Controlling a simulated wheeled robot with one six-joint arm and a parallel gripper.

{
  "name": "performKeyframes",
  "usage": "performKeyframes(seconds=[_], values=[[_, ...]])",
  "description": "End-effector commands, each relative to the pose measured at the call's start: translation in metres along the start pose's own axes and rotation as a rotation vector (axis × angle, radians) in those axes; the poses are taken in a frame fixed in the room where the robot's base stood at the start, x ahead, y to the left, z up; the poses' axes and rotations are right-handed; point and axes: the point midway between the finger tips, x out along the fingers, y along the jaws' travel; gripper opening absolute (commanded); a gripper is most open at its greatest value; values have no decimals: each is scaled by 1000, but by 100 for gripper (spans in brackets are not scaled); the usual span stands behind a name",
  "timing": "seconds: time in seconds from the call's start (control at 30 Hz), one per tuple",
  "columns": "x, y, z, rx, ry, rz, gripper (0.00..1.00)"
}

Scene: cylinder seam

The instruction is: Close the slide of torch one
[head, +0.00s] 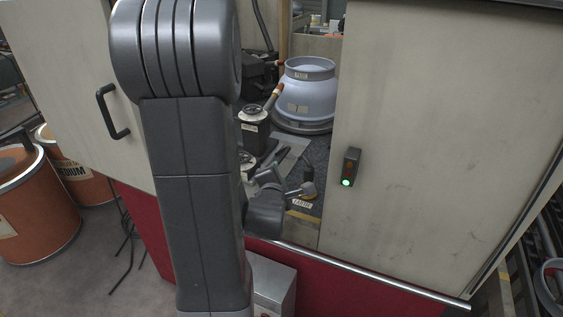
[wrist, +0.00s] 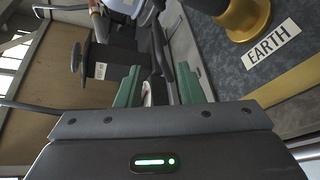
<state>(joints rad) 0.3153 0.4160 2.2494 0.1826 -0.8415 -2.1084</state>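My gripper (wrist: 160,82) is open in the wrist view, its two green fingers standing apart. A small pale piece (wrist: 148,94) shows in the gap, close to the left finger; I see no grip on it. A black box-shaped unit (wrist: 112,65) with a small label lies just beyond the left finger. In the head view a black unit with a round top (head: 254,130) stands inside the cabinet, with a copper-coloured nozzle beside it.
A pale blue-grey cylinder (head: 303,95) stands at the back. A brass clamp (wrist: 246,16) sits beside the EARTH label (wrist: 264,44), right of my gripper. The right cabinet panel (head: 430,150) and the front rail (head: 370,272) border the opening.

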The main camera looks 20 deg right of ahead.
Motion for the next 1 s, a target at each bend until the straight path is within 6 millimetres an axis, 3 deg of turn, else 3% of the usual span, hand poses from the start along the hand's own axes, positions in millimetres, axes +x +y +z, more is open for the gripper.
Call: performKeyframes(seconds=[0.5, 0.77, 1.0], values=[[52, 36, 9, 905, 51, -334, 34], [63, 59, 23, 1351, -59, -535, 34], [62, 84, 42, 1737, -261, -705, 34]])
